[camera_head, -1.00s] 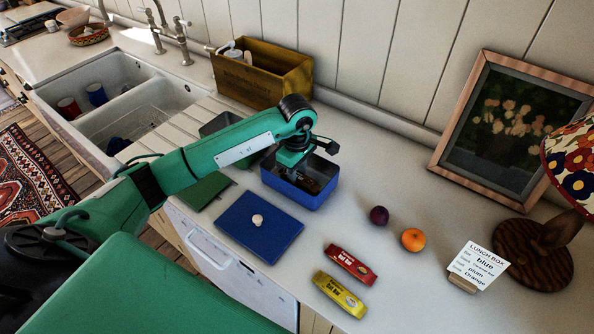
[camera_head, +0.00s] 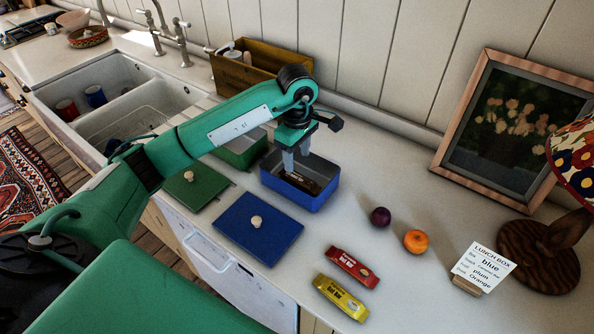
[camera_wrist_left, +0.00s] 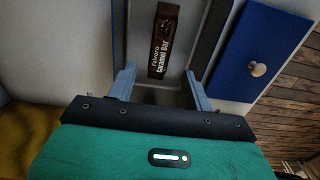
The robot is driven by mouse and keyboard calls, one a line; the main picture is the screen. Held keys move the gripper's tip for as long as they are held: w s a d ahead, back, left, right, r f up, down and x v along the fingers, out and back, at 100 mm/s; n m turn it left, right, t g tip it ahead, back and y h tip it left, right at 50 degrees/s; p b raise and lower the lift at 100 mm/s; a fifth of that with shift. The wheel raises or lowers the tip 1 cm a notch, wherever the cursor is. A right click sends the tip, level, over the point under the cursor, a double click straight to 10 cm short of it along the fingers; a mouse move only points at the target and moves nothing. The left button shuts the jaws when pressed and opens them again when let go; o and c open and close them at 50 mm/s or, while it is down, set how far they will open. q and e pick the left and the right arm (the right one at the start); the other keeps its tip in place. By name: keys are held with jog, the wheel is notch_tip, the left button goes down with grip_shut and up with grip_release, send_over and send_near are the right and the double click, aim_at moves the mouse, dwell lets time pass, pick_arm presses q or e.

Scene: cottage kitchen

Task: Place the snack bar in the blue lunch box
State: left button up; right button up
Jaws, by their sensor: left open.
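The snack bar, a dark brown Caramel Bar (camera_head: 304,184), lies flat inside the blue lunch box (camera_head: 290,198). In the left wrist view the bar (camera_wrist_left: 161,48) lies on the grey inside of the box, with its label readable. My left gripper (camera_head: 296,158) is above the box with its fingers pointing down. In the left wrist view its fingers (camera_wrist_left: 159,78) are spread apart with nothing between them. The bar lies beyond the fingertips, apart from them. My right gripper is not in view.
The blue lid (camera_head: 258,232) and green lid (camera_head: 194,186) lie in front. A green box (camera_head: 243,152) stands left of the blue one. A red bar (camera_head: 353,267), yellow bar (camera_head: 340,297), plum (camera_head: 380,216), orange (camera_head: 416,241) and note card (camera_head: 484,266) are to the right.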

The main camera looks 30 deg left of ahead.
pick_arm(q)
notch_tip(320, 180, up, 6)
jog(key=shift+f+b, duration=0.25)
jog(key=shift+b, duration=0.25)
